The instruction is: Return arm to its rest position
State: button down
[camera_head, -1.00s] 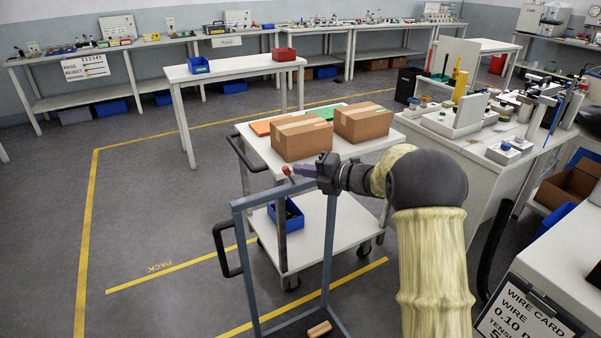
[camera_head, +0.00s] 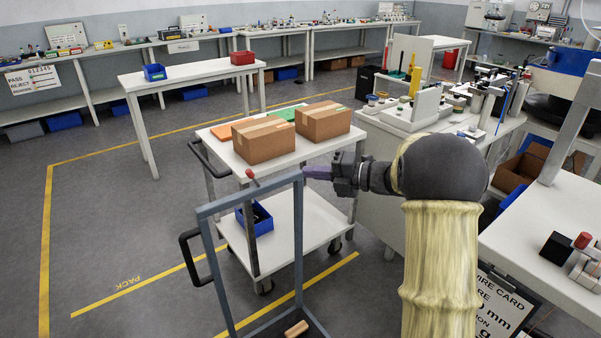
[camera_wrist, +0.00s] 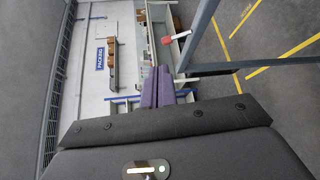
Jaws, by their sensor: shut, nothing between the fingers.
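My gripper (camera_head: 306,172) is at the end of my arm, right of centre in the head view, and points left. Its purple fingers are together with nothing between them. They appear beside the top of a grey-blue metal frame (camera_head: 299,235); I cannot tell the gap. In the wrist view the shut fingers (camera_wrist: 157,85) point up the picture, with the grey frame (camera_wrist: 205,35) to their right.
A white cart (camera_head: 285,225) stands behind the frame, carrying two cardboard boxes (camera_head: 263,140) and a blue bin (camera_head: 262,221) below. A white workbench (camera_head: 520,240) is at the right. The floor at left is open, with yellow lines.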

jog(key=shift+w, duration=0.15)
jog(key=s+d+f+m+t+h, duration=0.2)
jog(key=s+d+f+m+h, duration=0.15)
jog(key=m+h, duration=0.55)
jog(key=s+d+f+m+t+h, duration=0.2)
jog(key=d+m+h, duration=0.25)
jog(key=m, duration=0.85)
jog(key=s+f+m+g+h, duration=0.1)
jog(key=s+f+m+g, duration=0.4)
jog(key=s, duration=0.6)
jog(key=s+f+m+g+h, duration=0.1)
jog(key=s+f+m+g, duration=0.4)
jog(key=s, duration=0.6)
notch_tip(320, 180, up, 24)
jog(key=s+a+m+t+p, duration=0.1)
jog(key=p, duration=2.2)
jog(key=shift+s+f+t+y, duration=0.15)
jog(key=shift+t+y, duration=0.15)
jog(key=shift+y, duration=0.05)
